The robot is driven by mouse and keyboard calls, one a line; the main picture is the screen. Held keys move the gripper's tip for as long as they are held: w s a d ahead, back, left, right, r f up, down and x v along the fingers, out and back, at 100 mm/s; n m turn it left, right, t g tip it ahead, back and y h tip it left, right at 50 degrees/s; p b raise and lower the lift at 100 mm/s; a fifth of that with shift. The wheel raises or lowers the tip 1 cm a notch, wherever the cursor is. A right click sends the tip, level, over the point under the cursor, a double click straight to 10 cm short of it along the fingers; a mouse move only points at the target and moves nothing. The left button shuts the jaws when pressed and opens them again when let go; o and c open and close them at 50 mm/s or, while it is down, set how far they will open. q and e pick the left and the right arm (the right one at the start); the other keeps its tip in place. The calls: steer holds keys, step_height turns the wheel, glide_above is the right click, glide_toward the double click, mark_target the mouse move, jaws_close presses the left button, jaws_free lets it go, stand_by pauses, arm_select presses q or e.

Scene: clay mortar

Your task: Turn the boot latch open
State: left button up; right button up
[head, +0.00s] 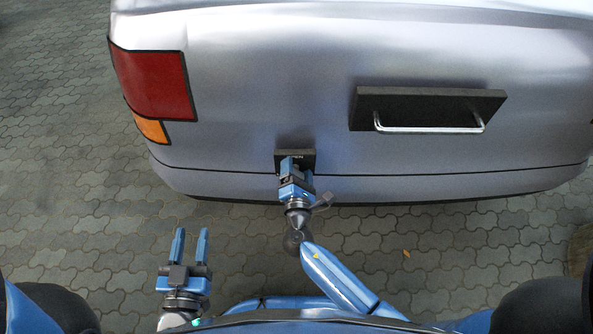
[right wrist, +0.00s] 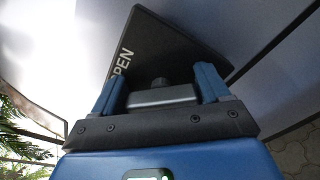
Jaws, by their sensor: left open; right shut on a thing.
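The boot latch is a small dark plate (head: 308,158) with partly visible lettering, "PEN", low on the silver car's rear. In the right wrist view the same plate (right wrist: 165,50) looks tilted, and a grey latch knob (right wrist: 160,93) sits between my fingers. My right gripper (head: 291,165) is at the plate and shut on the knob; it also shows in the right wrist view (right wrist: 160,84). It hides the lower part of the plate in the head view. My left gripper (head: 191,245) is open and empty over the paving, left of and nearer than the latch.
A dark panel (head: 430,104) with a pale bar handle (head: 430,129) is on the boot, up and right of the latch. A red lamp (head: 152,82) and orange lamp (head: 152,128) are at the left corner. Paving (head: 60,170) to the left is clear.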

steer(key=m+b, duration=0.2)
steer(key=f+m+b, duration=0.1)
steer(key=m+b, duration=0.1)
steer(key=shift+d+m, duration=0.1)
steer(key=shift+m, duration=0.2)
steer(key=shift+r+m+b, duration=0.15)
steer(key=shift+m+b, duration=1.35)
steer(key=shift+m, duration=0.2)
steer(key=o, duration=1)
steer(key=shift+c, duration=0.2)
steer(key=s+p, duration=0.1)
steer(key=s, duration=1)
steer(key=shift+w, duration=0.1)
